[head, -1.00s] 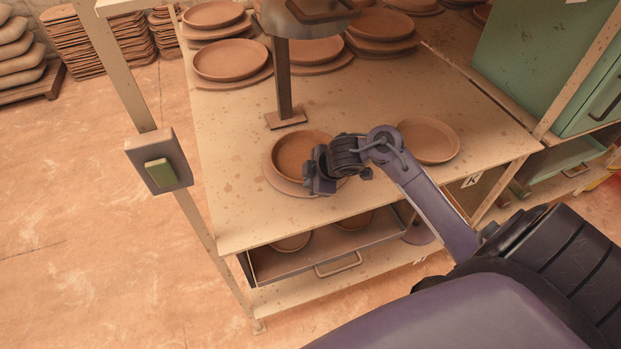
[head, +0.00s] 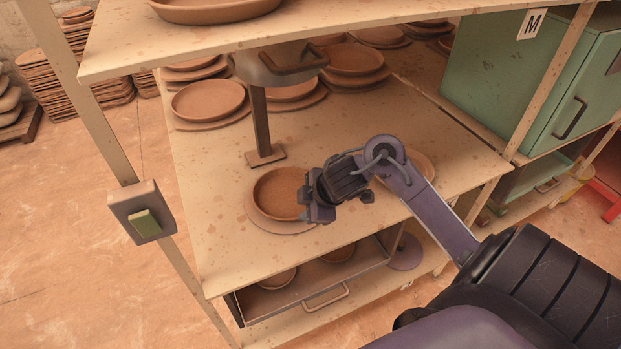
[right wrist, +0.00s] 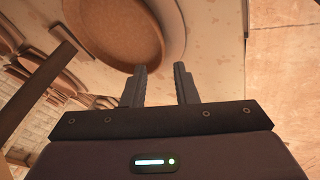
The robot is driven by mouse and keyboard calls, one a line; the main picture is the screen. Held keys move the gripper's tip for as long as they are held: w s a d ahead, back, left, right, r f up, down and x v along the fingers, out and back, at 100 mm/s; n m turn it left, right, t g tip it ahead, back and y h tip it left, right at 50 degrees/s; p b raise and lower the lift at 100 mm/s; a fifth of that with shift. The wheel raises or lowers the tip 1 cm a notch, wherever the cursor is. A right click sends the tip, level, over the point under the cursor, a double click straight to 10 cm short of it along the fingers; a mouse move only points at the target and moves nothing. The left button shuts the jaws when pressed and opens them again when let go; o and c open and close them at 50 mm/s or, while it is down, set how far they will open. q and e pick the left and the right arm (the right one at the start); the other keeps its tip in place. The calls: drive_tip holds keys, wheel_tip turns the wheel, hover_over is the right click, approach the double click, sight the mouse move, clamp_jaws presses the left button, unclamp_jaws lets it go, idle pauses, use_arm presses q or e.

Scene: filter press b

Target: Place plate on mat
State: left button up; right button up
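A round brown plate (head: 278,193) lies on a slightly larger flat round mat (head: 262,222) near the front of the table. The plate (right wrist: 120,30) and the pale mat rim (right wrist: 178,35) also show in the right wrist view. My right gripper (head: 312,208) is at the plate's right edge, covering part of it. In the right wrist view its two fingers (right wrist: 160,72) are apart, with nothing visibly clamped between them. The left fingertip overlaps the plate's rim in the picture; I cannot tell whether they touch. My left gripper is not in view.
A press post (head: 259,125) stands behind the plate. Several plates on discs (head: 208,100) fill the table's rear. Another plate (head: 425,163) is partly hidden by my right arm. A shelf (head: 400,12) hangs above, and an open drawer (head: 325,301) sits below.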

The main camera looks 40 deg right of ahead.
drive_tip(key=shift+v, duration=1.7)
drive_tip(key=s+a+f+m+t+h, duration=0.1)
drive_tip(key=a+f+m, duration=0.15)
drive_tip(key=a, duration=0.55)
drive_tip(key=s+a+m+g, duration=0.2)
drive_tip(key=s+m, duration=0.2)
drive_tip(key=s, duration=0.2)
drive_tip(key=s+a+m+g, duration=0.1)
drive_tip(key=s+a+m, duration=0.2)
drive_tip(key=s, duration=0.2)
wheel_tip(320, 180, down, 31)
drive_tip(key=s+g, duration=0.2)
drive_tip(key=s+d+f+b, duration=0.1)
drive_tip(key=s+d+f, duration=0.1)
drive_tip(key=s+f, duration=0.8)
drive_tip(key=s+d+f+g+b, duration=0.1)
drive_tip(key=s+f, duration=0.9)
drive_tip(key=shift+d+f, duration=0.25)
drive_tip(key=shift+d, duration=0.15)
